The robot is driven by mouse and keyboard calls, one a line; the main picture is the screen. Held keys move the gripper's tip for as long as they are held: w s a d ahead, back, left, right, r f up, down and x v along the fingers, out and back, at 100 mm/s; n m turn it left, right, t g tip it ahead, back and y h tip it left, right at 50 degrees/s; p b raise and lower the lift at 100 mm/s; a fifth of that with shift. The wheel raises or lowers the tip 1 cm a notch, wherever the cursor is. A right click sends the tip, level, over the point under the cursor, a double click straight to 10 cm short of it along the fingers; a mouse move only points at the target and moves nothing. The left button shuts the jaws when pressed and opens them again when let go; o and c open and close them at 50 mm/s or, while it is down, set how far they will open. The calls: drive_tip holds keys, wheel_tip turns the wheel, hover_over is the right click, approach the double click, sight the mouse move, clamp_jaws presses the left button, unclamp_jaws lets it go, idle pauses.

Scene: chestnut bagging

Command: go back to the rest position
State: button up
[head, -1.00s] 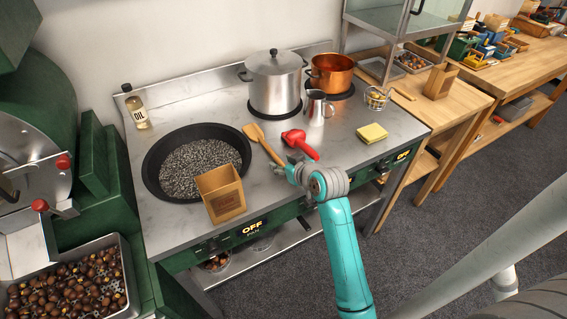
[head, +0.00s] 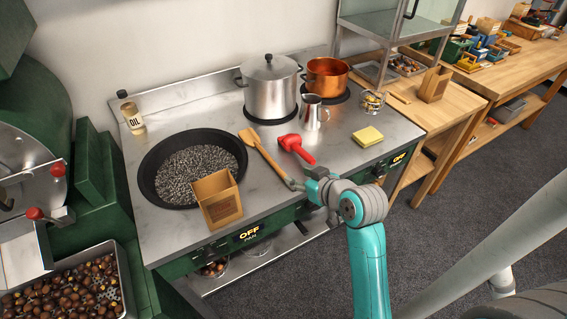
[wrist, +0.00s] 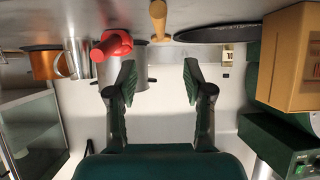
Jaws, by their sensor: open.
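My gripper (head: 296,185) is at the front edge of the steel stove top (head: 345,148), close to the handle end of the wooden spatula (head: 266,156). In the wrist view my gripper (wrist: 157,80) has its two fingers spread wide with nothing between them. The red-handled tool (head: 297,148) lies on the stove top beyond the gripper. It also shows in the wrist view (wrist: 112,45). Whether the gripper touches the spatula handle cannot be told.
A paper bag (head: 217,199) stands at the stove's front edge by the black pan (head: 150,181). Open floor (head: 440,220) lies at right.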

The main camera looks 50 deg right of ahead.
drive_tip(key=shift+s, duration=0.1)
drive_tip(key=s+a+f+t, duration=0.1)
drive_tip(key=s+a+f, duration=0.95)
drive_tip(key=a, duration=0.35)
drive_tip(key=s+a+r+n+t+y, duration=0.1)
drive_tip(key=s+a, duration=0.3)
drive_tip(key=s, duration=0.5)
drive_tip(key=s+a+r+n+t+y, duration=0.1)
drive_tip(key=s+a+r, duration=0.2)
drive_tip(key=s, duration=0.7)
drive_tip(key=shift+a+r+n+y, duration=0.3)
drive_tip(key=shift+a+r+y, duration=0.05)
drive_tip(key=shift+a+y, duration=0.1)
